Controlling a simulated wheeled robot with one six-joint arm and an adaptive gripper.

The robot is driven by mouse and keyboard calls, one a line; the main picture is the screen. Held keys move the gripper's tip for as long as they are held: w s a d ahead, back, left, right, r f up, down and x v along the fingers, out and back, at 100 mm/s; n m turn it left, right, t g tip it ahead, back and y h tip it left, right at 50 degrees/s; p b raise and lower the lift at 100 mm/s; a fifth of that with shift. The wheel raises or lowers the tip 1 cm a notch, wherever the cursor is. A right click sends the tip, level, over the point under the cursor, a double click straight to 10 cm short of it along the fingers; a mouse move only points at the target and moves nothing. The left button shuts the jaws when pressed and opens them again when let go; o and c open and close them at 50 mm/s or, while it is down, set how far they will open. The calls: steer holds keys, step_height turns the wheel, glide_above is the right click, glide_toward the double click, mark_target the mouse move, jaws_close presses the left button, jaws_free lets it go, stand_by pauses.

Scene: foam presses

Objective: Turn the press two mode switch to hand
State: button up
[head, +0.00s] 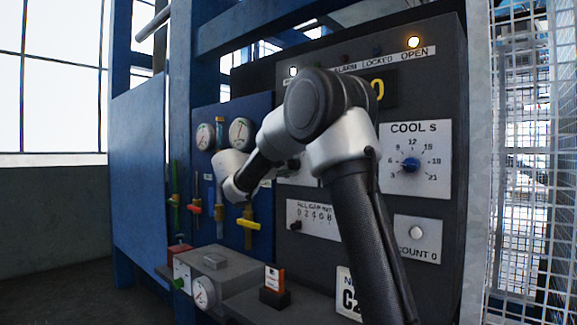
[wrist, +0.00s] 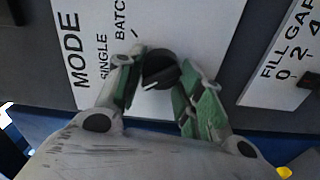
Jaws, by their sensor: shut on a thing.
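The mode switch is a round black knob (wrist: 160,68) with a white mark, on a white plate (wrist: 88,45) lettered MODE, SINGLE and BATCH in the wrist view. The lettering runs sideways, and a hand label cannot be made out. The white mark sits on the knob's lower left side in that view. My gripper (wrist: 158,74) is shut on the knob, with one green-padded finger on each side. In the head view my arm covers most of the plate, and the fingers are hard to make out.
A fill gap plate (head: 313,218) lies below, and a cool dial (head: 410,164) and count button (head: 416,232) lie to the right. Gauges (head: 240,133) and yellow-handled valves (head: 248,224) are to the left. A grey ledge (head: 235,268) juts out below; a mesh fence (head: 520,190) stands right.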

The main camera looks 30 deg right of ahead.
steer(key=shift+n, duration=0.7)
steer(key=o, duration=1)
steer(key=shift+a, duration=0.1)
steer(key=v, duration=1.2)
